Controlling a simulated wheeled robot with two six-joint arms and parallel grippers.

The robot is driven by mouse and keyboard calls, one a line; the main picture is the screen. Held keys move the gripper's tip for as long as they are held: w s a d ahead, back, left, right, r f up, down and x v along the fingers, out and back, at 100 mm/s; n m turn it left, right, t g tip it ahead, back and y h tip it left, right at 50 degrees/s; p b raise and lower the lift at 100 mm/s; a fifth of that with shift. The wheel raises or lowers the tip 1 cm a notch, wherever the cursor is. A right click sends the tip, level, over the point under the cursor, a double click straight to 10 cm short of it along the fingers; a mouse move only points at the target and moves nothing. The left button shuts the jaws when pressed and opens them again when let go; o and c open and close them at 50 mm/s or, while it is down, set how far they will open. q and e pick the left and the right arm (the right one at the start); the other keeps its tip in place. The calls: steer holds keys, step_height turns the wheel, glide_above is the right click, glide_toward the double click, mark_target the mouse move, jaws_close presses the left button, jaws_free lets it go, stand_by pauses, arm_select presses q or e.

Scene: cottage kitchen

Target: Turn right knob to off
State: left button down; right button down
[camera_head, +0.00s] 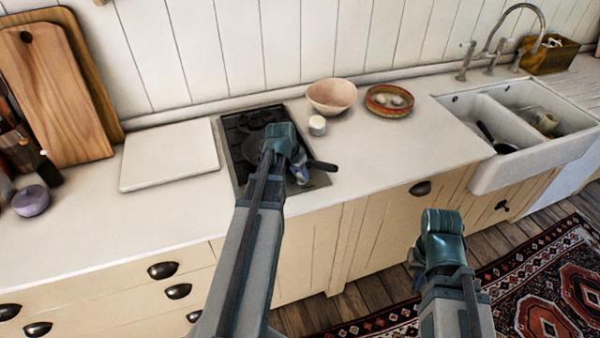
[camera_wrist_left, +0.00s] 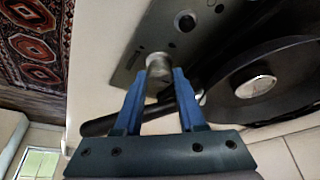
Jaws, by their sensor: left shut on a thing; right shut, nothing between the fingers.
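My left gripper (camera_head: 300,174) is over the front of the black-and-steel cooktop (camera_head: 228,150). In the left wrist view, its two blue fingers are shut on a metal knob (camera_wrist_left: 158,66), one on each side. A second knob (camera_wrist_left: 187,21) stands apart on the steel panel (camera_wrist_left: 152,38), higher in that view. The knobs are hidden behind my arm in the head view, and any pointer mark on the held knob cannot be made out. My right gripper (camera_head: 416,268) is shut and empty, low in front of the cabinets; its fingers are mostly hidden.
A dark frying pan (camera_wrist_left: 262,85) sits on the cooktop, its handle (camera_head: 322,166) close beside the left fingers. A pink bowl (camera_head: 331,96), white jar (camera_head: 317,125) and patterned dish (camera_head: 389,100) stand right of it. A white board (camera_head: 170,155) lies left.

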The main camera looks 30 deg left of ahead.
arm_select(q)
steer(key=shift+m, duration=0.3)
steer(key=c, duration=0.5)
jaws_free()
steer(key=shift+r, duration=0.1)
steer(key=p+v, duration=1.2)
steer(key=v, duration=0.1)
steer(key=shift+s+a+r+p, duration=0.2)
steer(key=shift+p, duration=0.15)
steer(key=shift+d, duration=0.1)
